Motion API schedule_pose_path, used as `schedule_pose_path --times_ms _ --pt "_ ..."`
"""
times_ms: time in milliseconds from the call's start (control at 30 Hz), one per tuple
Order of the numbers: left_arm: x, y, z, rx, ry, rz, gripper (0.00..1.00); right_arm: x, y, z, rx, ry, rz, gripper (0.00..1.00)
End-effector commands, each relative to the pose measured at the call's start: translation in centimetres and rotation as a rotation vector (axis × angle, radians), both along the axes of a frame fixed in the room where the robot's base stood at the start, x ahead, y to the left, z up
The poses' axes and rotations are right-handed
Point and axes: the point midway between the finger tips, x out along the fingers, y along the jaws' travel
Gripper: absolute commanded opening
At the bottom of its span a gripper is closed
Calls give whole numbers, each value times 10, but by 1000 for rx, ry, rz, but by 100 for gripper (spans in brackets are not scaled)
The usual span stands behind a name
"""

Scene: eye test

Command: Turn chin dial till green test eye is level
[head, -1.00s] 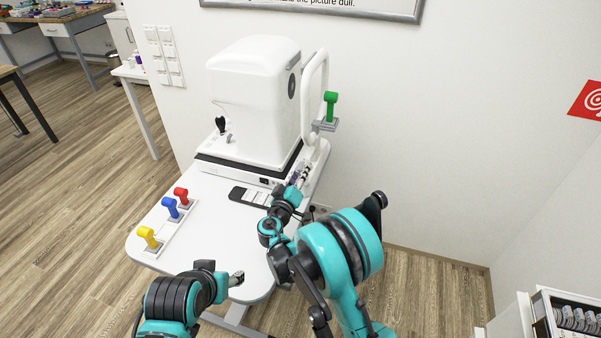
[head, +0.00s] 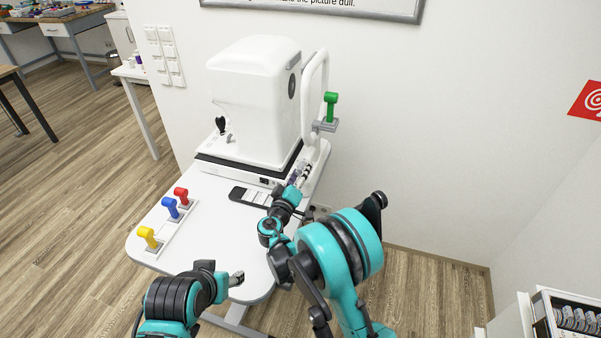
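The green test eye (head: 331,106) sits on a grey holder (head: 326,125) at the right side of the white eye-test machine (head: 255,105), beside its white upright frame (head: 317,85). My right gripper (head: 305,170) is at the foot of that frame, by the machine's lower right corner. The chin dial cannot be made out there; my gripper may hide it. Whether the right fingers are shut on anything is too small to tell. My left gripper (head: 239,277) is over the table's front edge, away from the machine, with nothing visible in it; its finger opening is unclear.
Yellow (head: 148,237), blue (head: 171,207) and red (head: 182,195) test eyes stand in a rack at the left of the white table (head: 215,225). A dark flat device (head: 250,196) lies before the machine. A wall stands close behind and right.

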Motion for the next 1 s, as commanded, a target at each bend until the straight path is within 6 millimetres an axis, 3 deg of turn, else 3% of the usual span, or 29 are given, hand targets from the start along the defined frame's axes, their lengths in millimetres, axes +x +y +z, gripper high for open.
schedule_pose_path --times_ms 267,700,1000 --pt "0 0 0 0 0 0 52 -7 3 0 0 0 1 50" --pt "0 0 0 0 0 0 52 -68 22 0 0 0 1 50" --pt "0 0 0 0 0 0 52 -72 23 0 0 0 0 50"
